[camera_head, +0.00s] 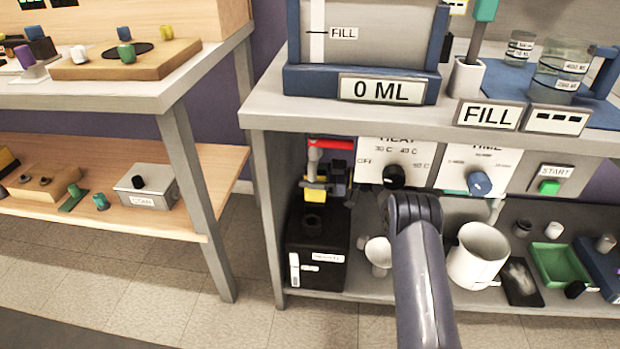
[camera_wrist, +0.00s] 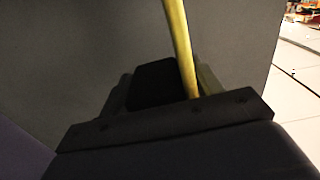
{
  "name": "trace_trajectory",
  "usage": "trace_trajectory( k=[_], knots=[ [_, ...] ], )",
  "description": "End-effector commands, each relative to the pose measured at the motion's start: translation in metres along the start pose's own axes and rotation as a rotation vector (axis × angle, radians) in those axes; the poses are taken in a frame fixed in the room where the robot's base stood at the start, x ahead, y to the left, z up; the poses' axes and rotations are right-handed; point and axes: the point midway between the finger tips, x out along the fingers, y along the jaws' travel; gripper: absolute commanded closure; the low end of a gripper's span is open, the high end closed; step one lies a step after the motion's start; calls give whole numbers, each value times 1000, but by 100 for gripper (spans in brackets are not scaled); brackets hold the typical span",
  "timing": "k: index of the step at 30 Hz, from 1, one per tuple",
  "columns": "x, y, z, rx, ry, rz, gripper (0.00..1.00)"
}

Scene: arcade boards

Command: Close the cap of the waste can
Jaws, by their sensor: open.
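A black box-shaped can (camera_head: 318,258) with white labels stands on the lower shelf, at its left end, and looks like the waste can. The label text is too small to read surely. A short round dark neck (camera_head: 312,222) shows on its top. A yellow piece (camera_head: 315,193) with a red bar (camera_head: 330,144) stands up just above and behind the neck; it may be the raised cap. My gripper (camera_wrist: 180,85) shows only in part in the wrist view, as dark parts beside a gold rod, before a plain grey surface. It appears open. Its tips cannot be made out.
The upper shelf edge (camera_head: 440,120) hangs over the can. A table leg (camera_head: 200,190) stands left. Bare floor (camera_head: 240,310) lies in front.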

Motion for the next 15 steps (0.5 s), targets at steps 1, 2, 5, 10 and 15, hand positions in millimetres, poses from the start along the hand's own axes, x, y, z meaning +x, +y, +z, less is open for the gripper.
trace_trajectory(
  k=[1, 2, 5, 10, 15],
  knots=[
    [2, 0, 0, 0, 0, 0, 38],
    [3, 0, 0, 0, 0, 0, 38],
    [4, 0, 0, 0, 0, 0, 38],
    [4, 0, 0, 0, 0, 1, 40],
    [3, 0, 0, 0, 0, 1, 54]
  ],
)
